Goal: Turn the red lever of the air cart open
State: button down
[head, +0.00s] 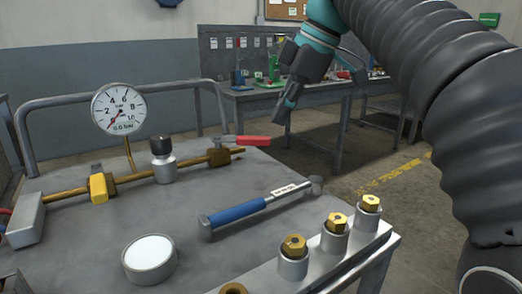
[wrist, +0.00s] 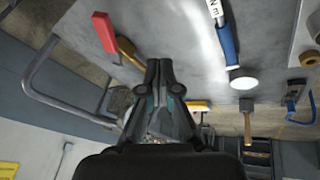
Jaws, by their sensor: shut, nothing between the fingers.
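The red lever (head: 252,140) sits on a brass valve (head: 218,156) near the far end of the brass pipe on the air cart. Its red grip points right in the head view; I cannot tell its exact angle to the pipe. The lever (wrist: 103,32) also shows in the wrist view, left of my fingertips. My gripper (head: 281,117) is shut and empty, above and beyond the lever in the head view, apart from it. In the wrist view my gripper (wrist: 158,66) points toward the cart top (wrist: 165,25). The round gauge (head: 119,109) reads 0.0 bar.
A blue-handled wrench (head: 240,211) and a white-topped round pot (head: 150,260) are on the cart. Several brass fittings (head: 335,223) line the right edge. A tube rail (head: 75,101) runs behind.

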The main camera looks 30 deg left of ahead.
aim_at(242, 143)
jog(key=a+f+m+t+b, duration=0.1)
jog(key=a+f, duration=0.1)
jog(key=a+f+m+t+y+b, duration=0.1)
jog(key=f, duration=0.2)
jog(key=w+a+f+t+b, duration=0.1)
jog(key=a+f, duration=0.1)
jog(key=shift+w+a+f+m+t, duration=0.1)
jog(key=shift+a+f+m+t, duration=0.2)
jog(key=shift+f+m, duration=0.1)
jog(key=w, duration=0.1)
jog(key=w+a, duration=0.1)
jog(key=shift+w+a+f, duration=0.2)
jog(key=shift+w+f, duration=0.05)
jog(key=shift+w, duration=0.15)
jog(key=shift+w+a, duration=0.3)
jog(key=shift+w, duration=0.35)
jog(key=shift+y+p, duration=0.3)
jog(key=shift+p, duration=0.05)
